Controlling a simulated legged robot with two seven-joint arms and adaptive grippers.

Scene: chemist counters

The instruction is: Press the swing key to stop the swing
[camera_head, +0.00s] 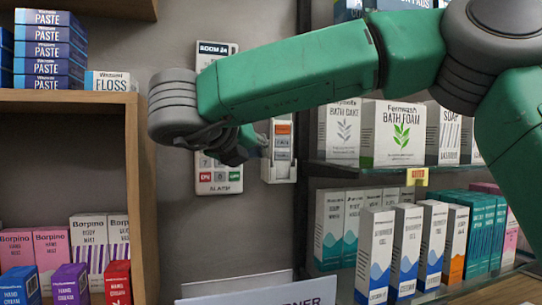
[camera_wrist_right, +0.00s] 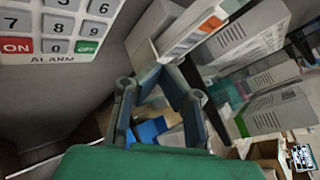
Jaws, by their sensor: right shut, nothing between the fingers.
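A small white remote (camera_head: 282,143) with an orange key at the top and grey keys below sits in a white wall holder (camera_head: 279,173). The key labels are too small to read, so I cannot tell which is the swing key. My right gripper (camera_head: 256,143) is shut and empty, just left of the remote; I cannot tell whether it touches. In the wrist view the right gripper (camera_wrist_right: 160,72) points toward the remote (camera_wrist_right: 194,38), whose orange band shows beyond the fingers. My left gripper is not in view.
A white alarm keypad (camera_head: 221,177) is on the wall behind and left of my gripper, partly hidden. A wooden shelf (camera_head: 136,190) with boxes stands at left. Glass shelves (camera_head: 350,168) with cartons stand at right. A white sign (camera_head: 255,290) is below.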

